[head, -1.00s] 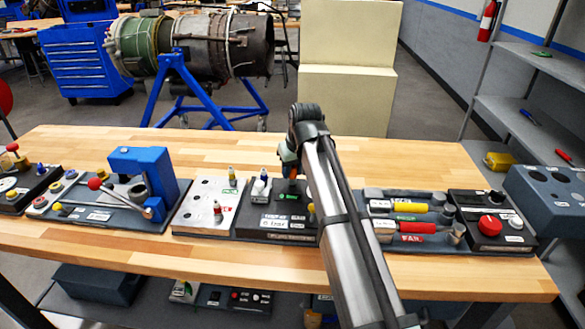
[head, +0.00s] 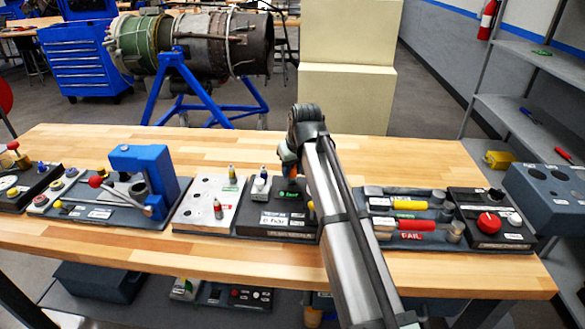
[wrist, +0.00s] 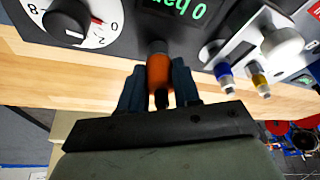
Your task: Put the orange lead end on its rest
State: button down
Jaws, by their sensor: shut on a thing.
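The orange lead end (wrist: 159,73) is between the two dark fingers of my gripper (wrist: 158,88) in the wrist view. The fingers are shut on its sides. Its darker tip is at the lower edge of the dark instrument with a green display (wrist: 178,8); I cannot tell whether they touch. In the head view my gripper (head: 289,158) is above and behind the instrument (head: 280,219), largely hidden by my arm. I cannot make out the rest for the lead end with certainty.
A dial (wrist: 70,20) is left of the lead end, and blue (wrist: 224,74) and yellow (wrist: 259,80) tips are at right. In the head view, a blue press (head: 143,172) stands left and a tray with yellow and red cylinders (head: 410,222) right. The table's back is clear.

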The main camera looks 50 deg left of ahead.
aim_at(294, 167)
jog(key=shift+s+d+f, duration=0.15)
jog(key=shift+d+f, duration=0.05)
jog(key=shift+f, duration=0.35)
jog(key=c, duration=1.2)
grip_release()
jog(key=shift+o, duration=0.6)
jog(key=shift+a+f, duration=0.1)
jog(key=shift+a, duration=0.05)
jog(key=o, duration=0.5)
jog(key=shift+r, duration=0.25)
jog(key=shift+r, duration=0.1)
jog(key=shift+v, duration=3.45)
jog(key=shift+a, duration=0.1)
